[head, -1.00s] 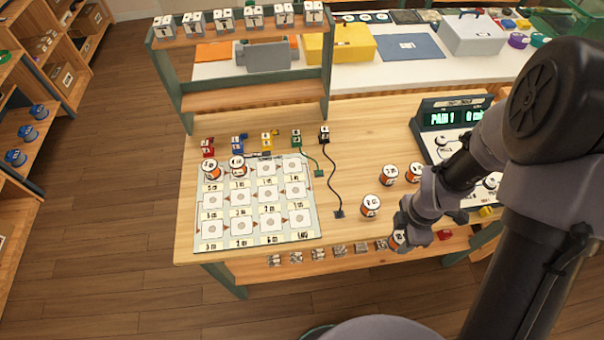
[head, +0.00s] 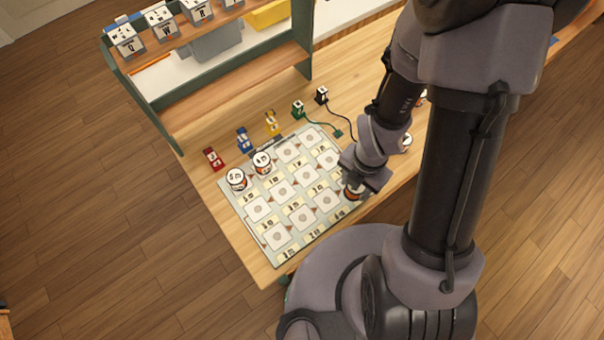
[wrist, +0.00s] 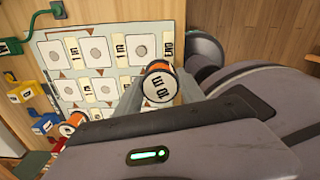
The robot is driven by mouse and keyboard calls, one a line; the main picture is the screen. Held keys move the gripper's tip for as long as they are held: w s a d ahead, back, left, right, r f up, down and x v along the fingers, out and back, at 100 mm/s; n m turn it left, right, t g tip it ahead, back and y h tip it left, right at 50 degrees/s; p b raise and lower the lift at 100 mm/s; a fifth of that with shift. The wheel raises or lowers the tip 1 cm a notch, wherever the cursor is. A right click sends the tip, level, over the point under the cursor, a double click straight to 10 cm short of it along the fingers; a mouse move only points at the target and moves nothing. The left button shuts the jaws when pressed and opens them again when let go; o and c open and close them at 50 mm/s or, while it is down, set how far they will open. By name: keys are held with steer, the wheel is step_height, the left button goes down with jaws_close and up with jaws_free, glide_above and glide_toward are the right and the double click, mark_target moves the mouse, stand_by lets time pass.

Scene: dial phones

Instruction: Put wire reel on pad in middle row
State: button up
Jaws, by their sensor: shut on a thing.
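My gripper (head: 362,182) is shut on an orange wire reel (head: 353,193) with a white labelled top. In the wrist view the held reel (wrist: 159,84) sits between the fingers, and its label seems to read 10 m. In the head view it is at the right edge of the grey mat (head: 247,206), near the front right corner; its height above the mat is hard to tell. The mat carries rows of white square pads, including a middle-row pad (head: 282,195). Two other reels (head: 236,179) (head: 263,163) stand on pads at the mat's back left.
Red (head: 213,158), blue (head: 243,140), yellow (head: 272,123), green (head: 298,108) and black (head: 321,95) connector blocks line the table behind the mat. A shelf (head: 225,93) rises behind them. My arm hides much of the table's right side.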

steer(key=shift+w+a+f+b, duration=0.15)
steer(key=shift+a+f+b, duration=0.15)
steer(key=shift+f+b, duration=0.6)
steer(key=w+a, duration=0.2)
steer(key=a, duration=0.1)
steer(key=w+a, duration=0.2)
steer(key=a, duration=0.2)
steer(key=w+a+b, duration=0.1)
steer(key=w+a, duration=0.2)
steer(key=shift+a+r, duration=0.25)
steer(key=shift+a, duration=0.1)
steer(key=shift+w+a+f, duration=0.1)
steer(key=shift+w+a, duration=0.1)
steer(key=shift+w, duration=0.05)
step_height(320, 180, down, 4)
steer(key=shift+r+b, duration=0.2)
steer(key=shift+b, duration=0.85)
steer(key=shift+r, duration=0.2)
steer(key=shift+f, duration=0.15)
steer(key=o, duration=1.5)
steer(key=shift+c, duration=0.2)
